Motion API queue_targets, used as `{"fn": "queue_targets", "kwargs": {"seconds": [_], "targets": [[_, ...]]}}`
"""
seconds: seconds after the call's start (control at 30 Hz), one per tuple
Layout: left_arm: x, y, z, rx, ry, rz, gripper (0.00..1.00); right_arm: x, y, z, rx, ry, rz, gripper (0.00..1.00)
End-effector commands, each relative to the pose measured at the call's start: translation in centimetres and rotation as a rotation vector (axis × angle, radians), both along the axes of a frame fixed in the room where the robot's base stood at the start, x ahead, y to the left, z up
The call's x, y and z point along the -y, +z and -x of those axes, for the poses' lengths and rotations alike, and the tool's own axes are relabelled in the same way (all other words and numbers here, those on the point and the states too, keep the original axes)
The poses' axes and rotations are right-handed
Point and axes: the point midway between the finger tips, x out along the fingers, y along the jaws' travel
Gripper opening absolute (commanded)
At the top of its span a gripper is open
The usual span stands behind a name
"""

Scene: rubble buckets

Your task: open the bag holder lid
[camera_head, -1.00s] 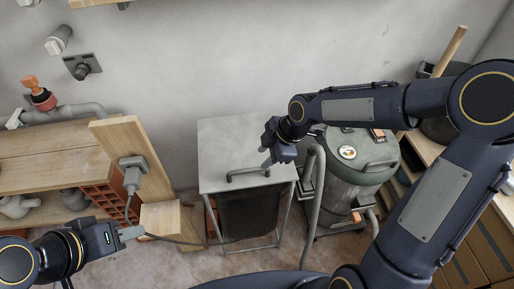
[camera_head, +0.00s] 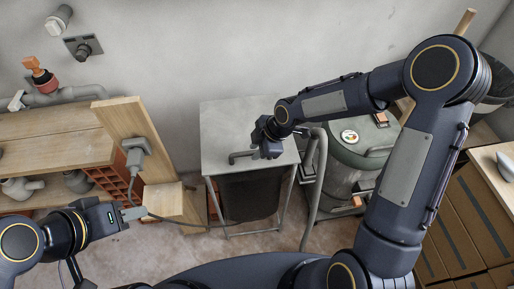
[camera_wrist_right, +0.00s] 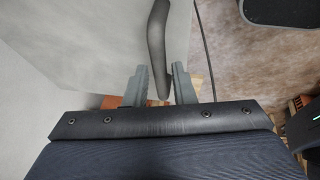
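The bag holder has a flat grey lid (camera_head: 225,125) with a dark bar handle (camera_head: 240,156) near its front edge. The lid lies shut over the frame, and a black bag (camera_head: 250,197) hangs below. My right gripper (camera_head: 258,153) is at the right end of the handle. In the right wrist view its two grey fingers (camera_wrist_right: 160,88) are apart, with the end of the handle (camera_wrist_right: 158,45) between them and gaps visible on the sides. My left gripper (camera_head: 133,213) is at the lower left, beside a wooden post, away from the lid; its finger gap is unclear.
A green-grey drum machine (camera_head: 352,178) with a hose (camera_head: 313,190) stands just right of the bag holder. A wooden bench (camera_head: 55,150) with an upright board and a plugged cable (camera_head: 136,160) is at left. A wall is behind.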

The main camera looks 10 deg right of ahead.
Motion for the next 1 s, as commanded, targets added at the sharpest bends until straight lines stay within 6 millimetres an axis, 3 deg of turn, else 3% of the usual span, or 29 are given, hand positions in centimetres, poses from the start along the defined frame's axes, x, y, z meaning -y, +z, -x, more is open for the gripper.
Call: {"fn": "queue_targets", "kwargs": {"seconds": [0.03,0.17,0.57,0.77,1.0], "targets": [[0.0,0.0,0.0,0.0,0.0,0.0,0.36,0.0,0.0,0.0,0.0,0.0,0.0,0.16],[0.0,0.0,0.0,0.0,0.0,0.0,0.36,0.0,0.0,0.0,0.0,0.0,0.0,0.0],[0.0,0.9,0.0,0.0,0.0,0.0,0.36,0.0,0.8,-0.2,-0.015,-0.001,0.0,0.0],[0.0,4.1,0.0,0.0,0.0,0.0,0.36,0.0,3.8,-0.9,-0.097,-0.003,-0.002,0.0],[0.0,8.1,0.0,0.0,0.0,0.0,0.36,0.0,8.5,-3.0,-0.254,-0.004,-0.002,0.0]]}}
